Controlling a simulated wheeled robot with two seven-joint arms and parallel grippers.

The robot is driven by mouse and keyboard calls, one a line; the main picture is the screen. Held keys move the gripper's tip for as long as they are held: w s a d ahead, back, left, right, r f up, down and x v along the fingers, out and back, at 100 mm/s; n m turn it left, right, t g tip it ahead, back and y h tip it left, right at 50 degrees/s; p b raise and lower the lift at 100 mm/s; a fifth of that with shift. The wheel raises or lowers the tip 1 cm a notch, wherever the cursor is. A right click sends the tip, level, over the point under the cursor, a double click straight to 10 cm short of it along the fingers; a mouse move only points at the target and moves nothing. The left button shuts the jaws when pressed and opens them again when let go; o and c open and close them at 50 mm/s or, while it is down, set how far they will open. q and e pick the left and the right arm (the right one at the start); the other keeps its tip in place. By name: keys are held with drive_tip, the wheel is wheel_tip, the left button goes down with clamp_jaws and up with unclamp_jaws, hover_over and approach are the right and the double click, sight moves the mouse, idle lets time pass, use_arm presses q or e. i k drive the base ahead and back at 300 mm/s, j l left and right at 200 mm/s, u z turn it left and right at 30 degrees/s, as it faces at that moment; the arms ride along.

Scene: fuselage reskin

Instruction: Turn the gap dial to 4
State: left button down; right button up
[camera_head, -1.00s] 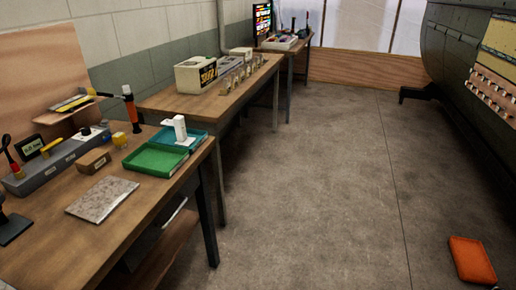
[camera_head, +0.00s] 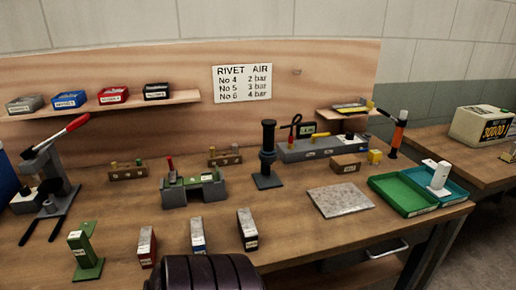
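I cannot make out a dial marked as the gap dial. Candidates on the workbench (camera_head: 330,240) are a long grey unit (camera_head: 322,148) with a small green-lit display (camera_head: 306,129) and a dark knob-like part, and a grey-green fixture (camera_head: 194,188) with a red-tipped lever. A lever press (camera_head: 48,185) with a red handle stands at the left. A dark upright tool (camera_head: 267,157) stands mid-bench. Any scale numbers are too small to read. Neither gripper can be made out; a dark rounded shape at the bottom edge may be part of my arm.
A wall sign (camera_head: 242,83) lists rivet air pressures. A shelf (camera_head: 100,117) carries several small bins. Three small boxes stand near the front, by a green stand (camera_head: 86,252). A speckled plate (camera_head: 340,200) and a green tray (camera_head: 402,194) lie at right. Bare wood separates them.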

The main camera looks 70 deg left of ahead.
sight(25, 191)
drive_tip(key=u, duration=3.8)
drive_tip(key=i+j+u, duration=0.2)
drive_tip(key=j, duration=1.05)
drive_tip(key=k+j, duration=0.05)
drive_tip(key=k, duration=0.05)
